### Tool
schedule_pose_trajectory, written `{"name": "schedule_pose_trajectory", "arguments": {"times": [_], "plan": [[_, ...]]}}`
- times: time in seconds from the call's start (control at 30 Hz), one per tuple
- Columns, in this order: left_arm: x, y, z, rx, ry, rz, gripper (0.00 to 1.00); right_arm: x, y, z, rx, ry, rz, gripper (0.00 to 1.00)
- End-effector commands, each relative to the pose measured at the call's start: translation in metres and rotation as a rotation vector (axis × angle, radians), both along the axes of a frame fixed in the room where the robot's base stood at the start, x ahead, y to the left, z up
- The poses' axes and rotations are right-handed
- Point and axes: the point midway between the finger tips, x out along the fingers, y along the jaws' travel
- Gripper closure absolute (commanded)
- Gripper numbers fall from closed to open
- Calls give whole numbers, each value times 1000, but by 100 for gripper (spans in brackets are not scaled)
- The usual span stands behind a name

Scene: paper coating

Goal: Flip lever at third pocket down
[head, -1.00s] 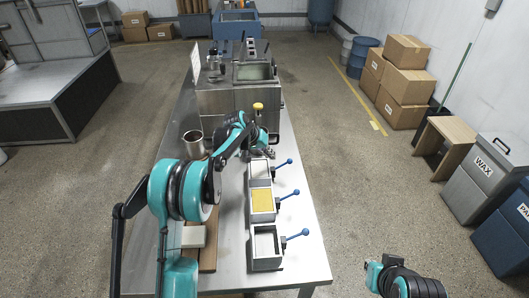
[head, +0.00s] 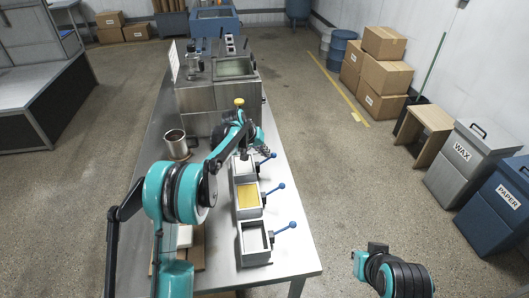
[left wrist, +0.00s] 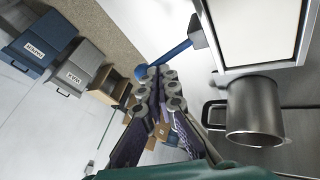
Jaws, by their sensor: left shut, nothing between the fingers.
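Three square metal pockets stand in a row on the table: a near one with a pale inside (head: 254,243), a middle one with a yellow inside (head: 249,198) and a far one (head: 243,170). Each has a blue ball-ended lever on its right: near lever (head: 284,226), middle lever (head: 276,190), far lever (head: 267,158). The levers slant up to the right. My left gripper (head: 262,149) is shut and empty beside the far lever. In the left wrist view its fingertips (left wrist: 158,82) are close to a blue lever (left wrist: 170,54); contact is unclear.
A metal mug (head: 176,144) stands left of the far pocket, and the steel tank unit (head: 215,100) stands behind. Bins marked WAX (head: 465,160) and PAPER (head: 500,205) stand on the floor at right.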

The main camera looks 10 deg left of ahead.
Motion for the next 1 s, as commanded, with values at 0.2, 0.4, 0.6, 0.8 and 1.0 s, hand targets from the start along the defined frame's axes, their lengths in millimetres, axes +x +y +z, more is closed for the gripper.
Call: {"name": "schedule_pose_trajectory", "arguments": {"times": [0.2, 0.4, 0.6, 0.8, 1.0], "plan": [[1, -3, -1, 30, 10, -2, 100, 0, 0, 3, 0, 0, 0, 100], [1, -5, -2, 61, 21, -2, 100, 0, 0, 5, 0, 0, 0, 100], [2, -9, -3, 101, 33, -3, 100, 0, 0, 8, 0, 0, 0, 100], [4, -15, -6, 177, 56, -4, 100, 0, 0, 13, 0, 0, 0, 100], [7, -23, -13, 300, 96, -6, 100, 0, 0, 19, 0, 0, 0, 100]]}}
